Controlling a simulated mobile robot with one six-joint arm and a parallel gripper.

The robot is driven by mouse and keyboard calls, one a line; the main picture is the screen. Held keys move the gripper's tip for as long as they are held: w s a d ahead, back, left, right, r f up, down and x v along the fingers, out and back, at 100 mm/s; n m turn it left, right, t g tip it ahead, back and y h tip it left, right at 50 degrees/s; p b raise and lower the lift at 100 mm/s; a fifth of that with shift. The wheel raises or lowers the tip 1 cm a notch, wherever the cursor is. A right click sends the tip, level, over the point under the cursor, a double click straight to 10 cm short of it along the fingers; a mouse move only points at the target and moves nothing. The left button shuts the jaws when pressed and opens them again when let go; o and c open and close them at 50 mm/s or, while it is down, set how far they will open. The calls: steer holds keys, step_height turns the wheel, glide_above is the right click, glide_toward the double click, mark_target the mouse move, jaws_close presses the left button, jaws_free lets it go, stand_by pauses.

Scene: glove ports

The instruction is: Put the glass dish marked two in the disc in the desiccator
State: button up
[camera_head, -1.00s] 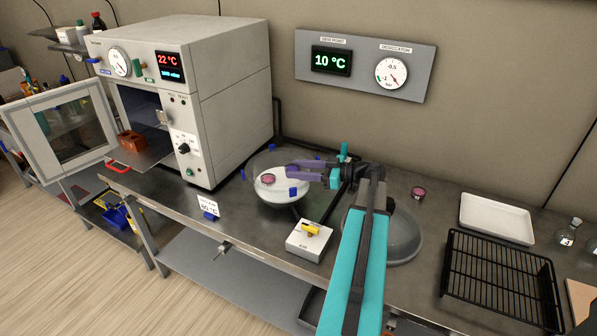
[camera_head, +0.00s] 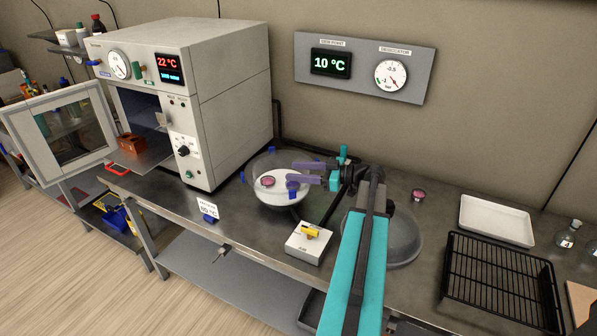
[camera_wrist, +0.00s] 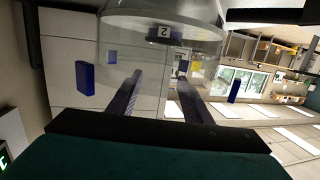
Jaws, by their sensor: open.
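The desiccator (camera_head: 268,196) is a clear bowl with blue blocks around its rim and a white disc (camera_head: 275,196) inside. A small dark glass dish marked 2 (camera_wrist: 165,32) stands on the disc in the wrist view, which is upside down. My gripper (camera_head: 296,173) is over the bowl with its two fingers spread. In the wrist view the open fingers (camera_wrist: 159,76) point towards the dish, with the tips apart from it. In the head view the dish is hard to make out near the fingertips. A pink dish (camera_head: 267,181) sits on the disc's left part.
A clear dome (camera_head: 400,240) lies on the bench behind my arm. Another pink dish (camera_head: 418,195), a white tray (camera_head: 495,220) and a black rack (camera_head: 500,277) are to the right. A valve box (camera_head: 309,242) stands in front; an oven (camera_head: 195,90) with open door is left.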

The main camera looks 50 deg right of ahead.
steer(key=shift+s+a+f+p, duration=0.15)
steer(key=shift+a+f+p, duration=0.15)
steer(key=shift+p, duration=0.1)
steer(key=shift+r+p, duration=0.3)
steer(key=shift+p, duration=0.2)
steer(key=shift+s+d+f+b, duration=0.15)
steer(key=shift+s+d+b, duration=0.1)
steer(key=shift+s+b, duration=0.05)
steer(key=r+b+v, duration=0.1)
steer(key=b+v, duration=0.2)
steer(key=v, duration=0.8)
steer(key=shift+d, duration=0.2)
